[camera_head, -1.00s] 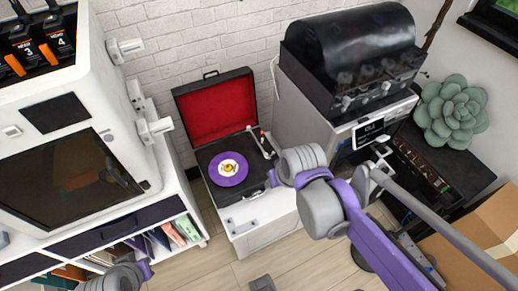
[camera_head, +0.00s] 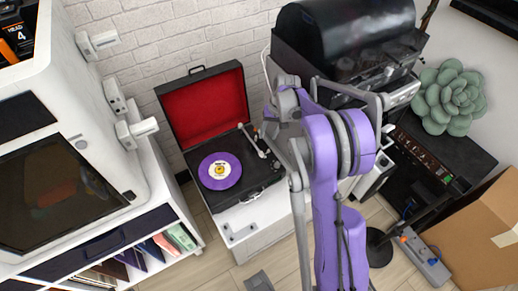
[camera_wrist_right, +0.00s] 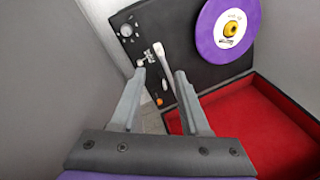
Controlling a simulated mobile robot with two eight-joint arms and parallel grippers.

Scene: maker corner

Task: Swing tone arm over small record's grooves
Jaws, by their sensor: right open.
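The small purple record (camera_head: 219,171) with a pale label lies on the black deck of the open turntable (camera_head: 258,180), whose red-lined lid (camera_head: 203,103) stands raised at the back. The white tone arm (camera_head: 252,142) is at the record's right, off its grooves. In the right wrist view the record (camera_wrist_right: 228,28) is at upper right, and the tone arm (camera_wrist_right: 162,62) shows between and beyond the fingertips. My right gripper (camera_wrist_right: 164,76) is open and empty; contact with the tone arm cannot be told. In the head view its fingers are partly hidden by my arm. My left gripper is out of view.
The turntable stands on a white cabinet (camera_head: 262,232). A black-domed machine (camera_head: 345,42) is close behind my right arm. A white enclosed machine (camera_head: 75,150) stands at left above a shelf. A cardboard box (camera_head: 488,245) is at lower right.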

